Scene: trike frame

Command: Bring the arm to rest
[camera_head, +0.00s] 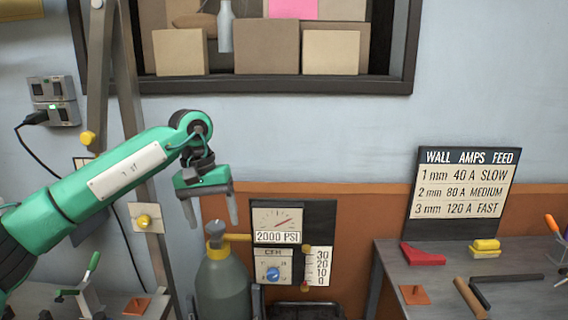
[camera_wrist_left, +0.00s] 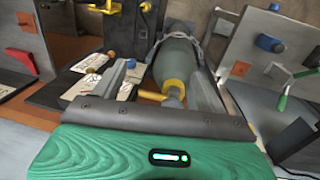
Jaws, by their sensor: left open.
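My left arm, green with grey joints, comes in from the left in the head view. Its gripper (camera_head: 212,222) points down, open, with nothing between the fingers. It appears above and slightly left of the top of a grey-green gas cylinder (camera_head: 226,285). In the left wrist view the two grey fingers (camera_wrist_left: 163,85) are spread, with the cylinder (camera_wrist_left: 176,66) and its yellow fitting showing between and beyond them. I cannot tell the exact gap to the cylinder. My right gripper is in neither view.
A gauge panel (camera_head: 277,224) reading 2000 PSI stands beside the cylinder. A grey bench (camera_head: 440,285) at right holds a red block (camera_head: 422,254), a yellow block (camera_head: 484,247) and rods. A wall chart (camera_head: 464,185) stands behind it. A shelf (camera_head: 270,84) with boxes hangs above.

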